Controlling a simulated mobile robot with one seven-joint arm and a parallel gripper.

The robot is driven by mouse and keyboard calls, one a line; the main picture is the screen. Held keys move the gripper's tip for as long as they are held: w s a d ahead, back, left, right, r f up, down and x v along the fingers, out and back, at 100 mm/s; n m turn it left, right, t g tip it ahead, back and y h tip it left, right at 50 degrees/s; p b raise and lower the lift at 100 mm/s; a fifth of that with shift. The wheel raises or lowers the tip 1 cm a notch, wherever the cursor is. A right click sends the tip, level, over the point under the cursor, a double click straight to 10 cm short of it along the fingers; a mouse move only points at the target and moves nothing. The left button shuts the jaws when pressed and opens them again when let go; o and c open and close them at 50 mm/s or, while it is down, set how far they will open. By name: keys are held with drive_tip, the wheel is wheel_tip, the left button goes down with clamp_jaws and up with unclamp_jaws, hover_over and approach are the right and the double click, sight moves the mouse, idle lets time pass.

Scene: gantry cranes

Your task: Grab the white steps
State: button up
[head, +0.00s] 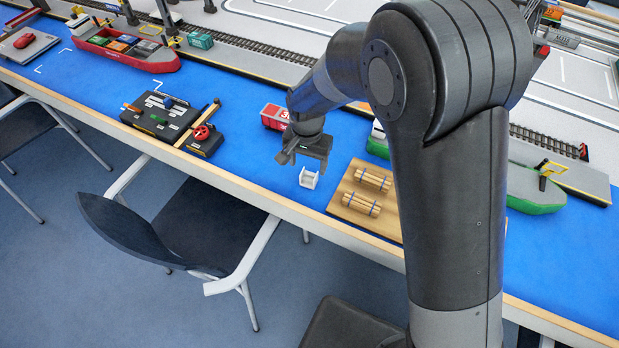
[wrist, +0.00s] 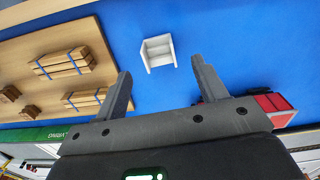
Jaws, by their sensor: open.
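The white steps (head: 308,178) are a small white piece on the blue table surface, left of the wooden board. In the wrist view the white steps (wrist: 158,51) stand beyond my fingertips, between their two lines and nearer the middle. My gripper (head: 303,156) hangs above and slightly behind the steps in the head view. In the wrist view my gripper (wrist: 160,78) has its two fingers spread apart with nothing between them. The steps are clear of both fingers.
A wooden board (head: 341,209) with strapped timber bundles (head: 361,204) lies right of the steps. A red container (head: 272,116) stands behind my gripper. A black control panel (head: 160,114) lies to the left.

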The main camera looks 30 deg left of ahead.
sight(310, 178)
drive_tip(key=shift+w+f, duration=0.2)
drive_tip(key=shift+f, duration=1.35)
drive_tip(key=shift+w+f, duration=0.2)
drive_tip(key=shift+f, duration=1.3)
drive_tip(key=c, duration=1.1)
